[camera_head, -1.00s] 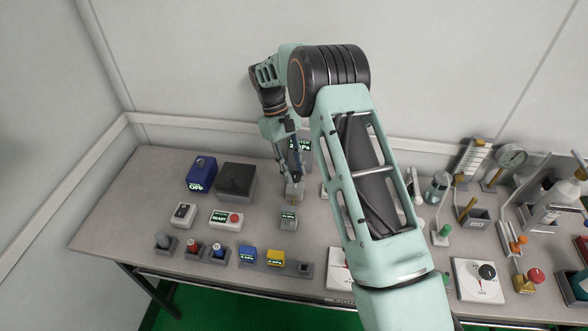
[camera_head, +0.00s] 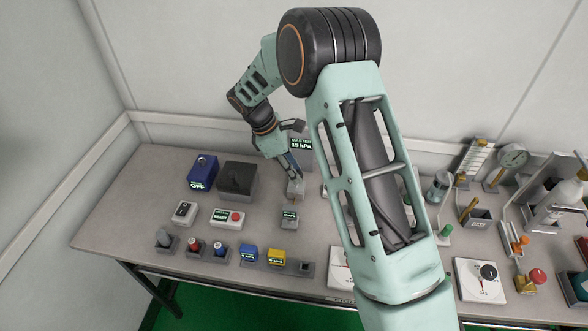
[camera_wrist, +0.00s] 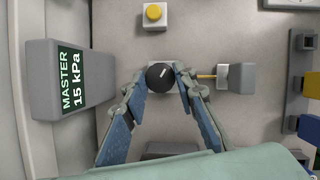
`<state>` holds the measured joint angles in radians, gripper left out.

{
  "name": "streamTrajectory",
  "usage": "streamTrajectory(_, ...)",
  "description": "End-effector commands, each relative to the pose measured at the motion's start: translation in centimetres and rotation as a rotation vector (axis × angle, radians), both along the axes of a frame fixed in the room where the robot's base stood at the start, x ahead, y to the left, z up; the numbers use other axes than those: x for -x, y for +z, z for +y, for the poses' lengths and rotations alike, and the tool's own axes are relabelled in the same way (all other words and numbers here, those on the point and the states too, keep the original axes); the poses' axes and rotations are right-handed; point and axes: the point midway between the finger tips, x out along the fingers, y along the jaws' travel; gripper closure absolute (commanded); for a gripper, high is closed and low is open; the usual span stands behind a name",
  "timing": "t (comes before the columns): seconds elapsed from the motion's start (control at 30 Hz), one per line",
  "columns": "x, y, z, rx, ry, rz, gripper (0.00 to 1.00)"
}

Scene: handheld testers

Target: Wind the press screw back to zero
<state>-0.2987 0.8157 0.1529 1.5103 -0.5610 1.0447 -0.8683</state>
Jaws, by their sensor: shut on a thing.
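The fingers hide the knob in the head view. The master display (camera_head: 301,145) reads 15 kPa, as it does in the wrist view (camera_wrist: 72,80).
A yellow button (camera_wrist: 153,12) on a white base stands near the knob. A blue box (camera_head: 202,174) marked OFF and a dark grey box (camera_head: 237,181) stand to the left. Blue and yellow blocks (camera_head: 276,257) lie along the front. Gauges and bottles crowd the right side.

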Motion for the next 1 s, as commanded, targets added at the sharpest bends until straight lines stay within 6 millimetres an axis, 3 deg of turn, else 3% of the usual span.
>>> streamTrajectory(1.0,1.04,-0.26,-0.54,-0.002,0.963,0.009,0.98)
